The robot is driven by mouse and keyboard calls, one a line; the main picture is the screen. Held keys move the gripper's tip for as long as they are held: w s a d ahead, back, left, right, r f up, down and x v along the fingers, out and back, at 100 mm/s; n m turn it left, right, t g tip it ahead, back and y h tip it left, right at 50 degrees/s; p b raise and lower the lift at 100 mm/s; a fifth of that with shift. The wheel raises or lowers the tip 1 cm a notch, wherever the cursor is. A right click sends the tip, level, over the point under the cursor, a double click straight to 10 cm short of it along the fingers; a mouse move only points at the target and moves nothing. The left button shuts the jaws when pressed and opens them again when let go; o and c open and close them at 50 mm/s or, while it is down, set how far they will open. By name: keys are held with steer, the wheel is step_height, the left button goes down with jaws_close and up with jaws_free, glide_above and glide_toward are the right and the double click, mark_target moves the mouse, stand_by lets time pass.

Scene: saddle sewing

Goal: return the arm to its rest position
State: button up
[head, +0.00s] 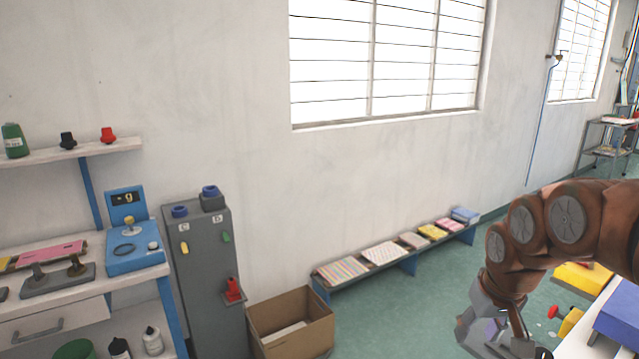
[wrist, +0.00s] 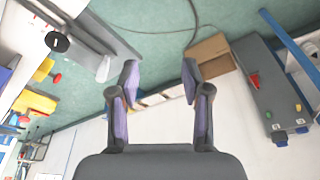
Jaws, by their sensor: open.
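My arm reaches in from the right edge of the head view and bends down, with my gripper (head: 502,345) low at the bottom edge, partly cut off. In the wrist view my gripper (wrist: 160,82) has its two purple-padded fingers wide apart. Nothing is between them; the floor, wall and low bench show through the gap. I see no contact between the gripper and any object.
A cardboard box (head: 291,325) stands by a grey cabinet (head: 207,270) at the left. A low bench (head: 407,262) with stacks runs along the wall. Blue scales (head: 133,258) sit on a shelf unit. A white-topped table (head: 590,335) with yellow and blue items is close right of my gripper.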

steer(key=s+a+f+g, duration=0.1)
steer(key=s+a, duration=0.2)
steer(key=s, duration=0.5)
steer(key=s+a+f+g, duration=0.2)
steer(key=s+a, duration=0.2)
steer(key=s, duration=0.4)
steer(key=s+a+f+g+p, duration=0.1)
steer(key=s+a+f, duration=0.1)
steer(key=s, duration=0.6)
steer(key=shift+s+a+g, duration=0.3)
steer(key=shift+s+a, duration=0.05)
steer(key=shift+a, duration=0.55)
steer(key=shift+f, duration=0.1)
steer(key=shift+c, duration=0.6)
steer(key=shift+d, duration=0.1)
